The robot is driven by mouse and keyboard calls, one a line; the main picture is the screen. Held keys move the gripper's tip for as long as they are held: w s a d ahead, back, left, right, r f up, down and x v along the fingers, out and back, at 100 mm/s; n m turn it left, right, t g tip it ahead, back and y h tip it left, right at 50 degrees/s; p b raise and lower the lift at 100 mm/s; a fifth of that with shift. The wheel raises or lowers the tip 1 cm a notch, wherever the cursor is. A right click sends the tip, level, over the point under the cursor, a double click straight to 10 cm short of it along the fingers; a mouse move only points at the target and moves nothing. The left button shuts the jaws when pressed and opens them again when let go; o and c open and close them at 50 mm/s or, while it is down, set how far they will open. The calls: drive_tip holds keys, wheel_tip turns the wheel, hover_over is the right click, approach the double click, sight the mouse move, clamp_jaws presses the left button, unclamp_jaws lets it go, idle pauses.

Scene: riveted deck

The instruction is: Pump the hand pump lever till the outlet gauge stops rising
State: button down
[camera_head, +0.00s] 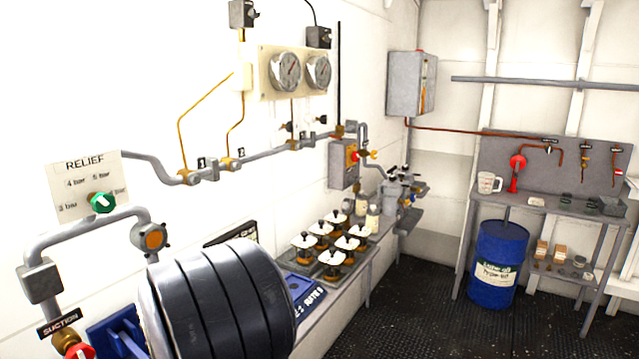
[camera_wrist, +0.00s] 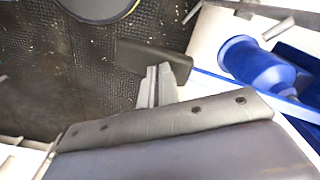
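Two round outlet-type gauges, left (camera_head: 285,72) and right (camera_head: 318,72), sit on a cream panel on the left wall. Their needles are too small to read surely, and I cannot tell which is the outlet gauge. I cannot make out a hand pump lever for certain. A red upright fitting with a round head (camera_head: 516,170) stands on the far bench. My gripper does not show clearly in the head view. In the wrist view, a grey part with dark bolt holes (camera_wrist: 170,122) fills the lower middle, with a pale upright piece beyond it; its opening cannot be judged.
A large dark ribbed cylinder (camera_head: 215,300) fills the near foreground. A RELIEF plate with green knob (camera_head: 102,202) is left. White-topped fittings (camera_head: 320,230) line a low shelf. A blue drum (camera_head: 498,265) stands by the bench (camera_head: 560,212). The dark deck (camera_head: 420,310) is clear.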

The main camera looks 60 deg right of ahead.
wheel_tip(320, 180, up, 11)
drive_tip(key=p, duration=0.9)
drive_tip(key=shift+r, duration=0.2)
idle(1.1)
wheel_tip(320, 180, up, 5)
drive_tip(key=shift+p, duration=0.3)
idle(0.3)
wheel_tip(320, 180, down, 6)
drive_tip(key=b, duration=0.1)
drive_tip(key=shift+b, duration=0.3)
drive_tip(key=shift+a, duration=0.1)
idle(0.3)
